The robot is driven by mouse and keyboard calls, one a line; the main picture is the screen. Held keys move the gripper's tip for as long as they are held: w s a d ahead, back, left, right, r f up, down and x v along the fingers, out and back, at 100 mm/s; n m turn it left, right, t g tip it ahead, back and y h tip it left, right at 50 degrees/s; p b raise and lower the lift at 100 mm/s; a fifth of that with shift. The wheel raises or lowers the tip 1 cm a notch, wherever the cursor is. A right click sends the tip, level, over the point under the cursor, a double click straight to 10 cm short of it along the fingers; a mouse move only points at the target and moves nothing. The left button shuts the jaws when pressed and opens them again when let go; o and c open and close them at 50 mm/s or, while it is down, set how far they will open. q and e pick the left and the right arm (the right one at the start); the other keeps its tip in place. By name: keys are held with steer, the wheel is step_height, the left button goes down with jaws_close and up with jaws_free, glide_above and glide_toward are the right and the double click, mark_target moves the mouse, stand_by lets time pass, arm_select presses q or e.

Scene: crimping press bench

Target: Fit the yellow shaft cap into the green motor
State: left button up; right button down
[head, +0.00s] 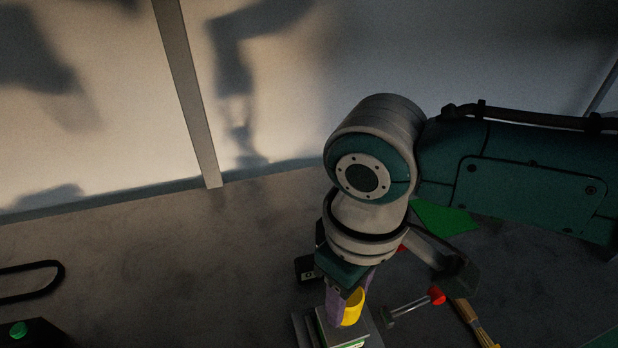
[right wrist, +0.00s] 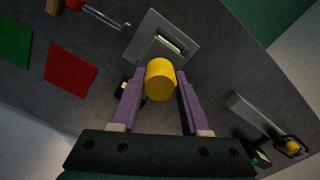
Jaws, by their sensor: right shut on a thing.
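The yellow shaft cap (head: 352,307) is between the purple fingers of my right gripper (head: 347,300), which is shut on it. The right wrist view shows the cap (right wrist: 160,80) between the fingertips of the right gripper (right wrist: 159,88). Just below the cap in the head view is a grey fixture plate (head: 303,331), with a pale, green-edged block, seemingly the green motor (head: 322,326). Cap and fingers cover part of this block, so I cannot tell whether the cap touches it. My left gripper is not in view.
A green patch (head: 445,217) lies behind; a red patch (right wrist: 70,69) shows in the wrist view.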

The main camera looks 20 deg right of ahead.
steer(key=shift+f+b, duration=1.1)
steer(key=shift+f, duration=0.55)
steer(key=shift+c, duration=1.6)
jaws_free()
steer(key=shift+r, duration=0.1)
step_height(320, 180, up, 9)
steer(key=shift+p, duration=0.65)
steer(key=shift+r, duration=0.45)
